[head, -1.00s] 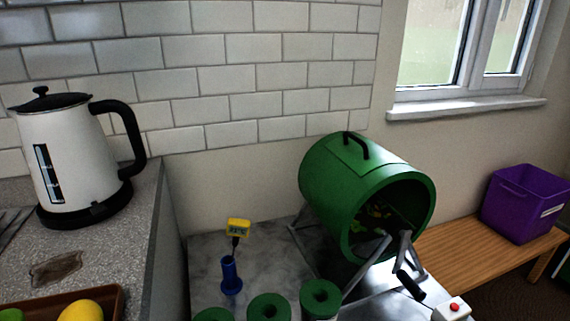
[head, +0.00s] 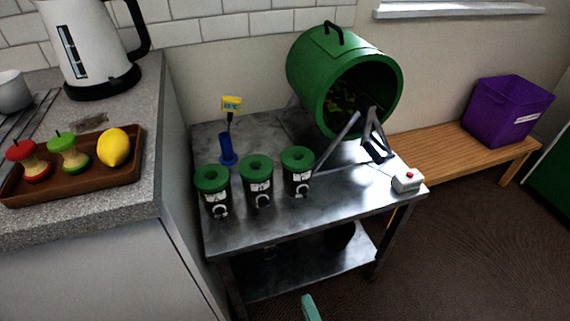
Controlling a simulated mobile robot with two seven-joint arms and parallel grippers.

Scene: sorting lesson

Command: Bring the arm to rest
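Only a small teal tip of my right gripper (head: 309,307) shows at the bottom edge of the head view, in front of the metal table (head: 290,222) and low over the dark floor. The rest of that gripper and its arm are below the picture, so I cannot tell whether it is open or shut or holds anything. It appears apart from the table. My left gripper is out of view.
The stone counter (head: 110,215) bears a brown tray (head: 85,185). Dark floor (head: 470,250) is clear at right.

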